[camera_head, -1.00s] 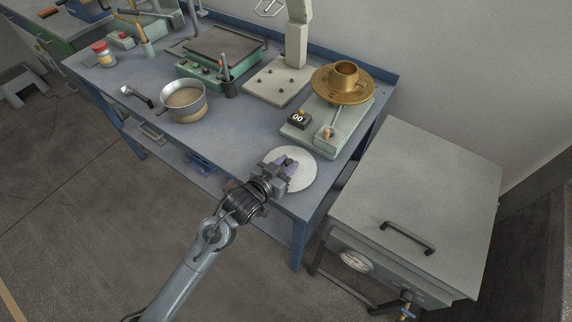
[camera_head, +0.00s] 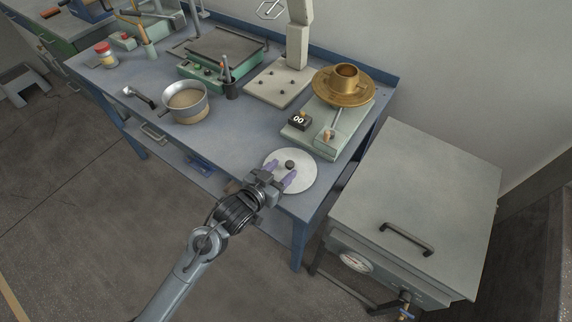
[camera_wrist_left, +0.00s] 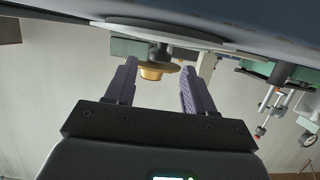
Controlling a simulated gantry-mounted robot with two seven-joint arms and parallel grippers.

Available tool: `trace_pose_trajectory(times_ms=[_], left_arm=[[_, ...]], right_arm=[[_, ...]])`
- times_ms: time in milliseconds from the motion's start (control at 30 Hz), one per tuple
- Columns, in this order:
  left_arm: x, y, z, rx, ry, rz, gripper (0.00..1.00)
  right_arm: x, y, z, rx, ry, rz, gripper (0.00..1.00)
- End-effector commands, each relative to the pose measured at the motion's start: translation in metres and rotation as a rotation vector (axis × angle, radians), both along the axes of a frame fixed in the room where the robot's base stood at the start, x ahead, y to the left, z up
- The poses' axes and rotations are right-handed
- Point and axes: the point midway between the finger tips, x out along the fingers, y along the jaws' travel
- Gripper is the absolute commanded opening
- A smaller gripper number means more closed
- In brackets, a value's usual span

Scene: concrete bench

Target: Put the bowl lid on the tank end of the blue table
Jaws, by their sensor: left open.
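The lid (camera_head: 304,181) is a pale round disc with a dark knob (camera_head: 290,164). It lies flat, knob up, on the blue table (camera_head: 232,150), at the end beside the grey tank (camera_head: 435,185). My left gripper (camera_head: 281,180) is open at the lid's front left, its purple fingers over the near part of the disc, short of the knob. In the left wrist view the lid (camera_wrist_left: 215,40) shows edge-on beyond the open, empty fingers (camera_wrist_left: 155,85). The metal bowl (camera_head: 187,102) stands uncovered farther left on the table. My right gripper is out of view.
Behind the lid stand a green scale-like device (camera_head: 345,135), a black counter (camera_head: 299,120) and a brass vessel on a dish (camera_head: 345,82). A dark-handled tool (camera_head: 138,96) lies left of the bowl. The tabletop between bowl and lid is clear.

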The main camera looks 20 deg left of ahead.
Motion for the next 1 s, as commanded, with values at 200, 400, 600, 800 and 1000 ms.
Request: trace_pose_trajectory(times_ms=[200,400,600,800,1000], left_arm=[[-0.039,0.012,0.014,0.000,0.003,-0.001,0.54],[-0.065,0.020,0.021,0.001,0.003,-0.001,0.54],[-0.079,0.025,0.025,0.001,0.004,0.000,0.54],[-0.102,0.034,0.004,0.046,0.128,0.048,0.54],[-0.171,0.056,-0.042,0.153,0.457,0.131,0.54]], right_arm=[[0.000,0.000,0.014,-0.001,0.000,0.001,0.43],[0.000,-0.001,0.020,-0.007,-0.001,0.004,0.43],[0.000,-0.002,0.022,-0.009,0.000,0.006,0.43],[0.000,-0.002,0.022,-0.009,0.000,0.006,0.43],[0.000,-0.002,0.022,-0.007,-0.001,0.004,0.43]])
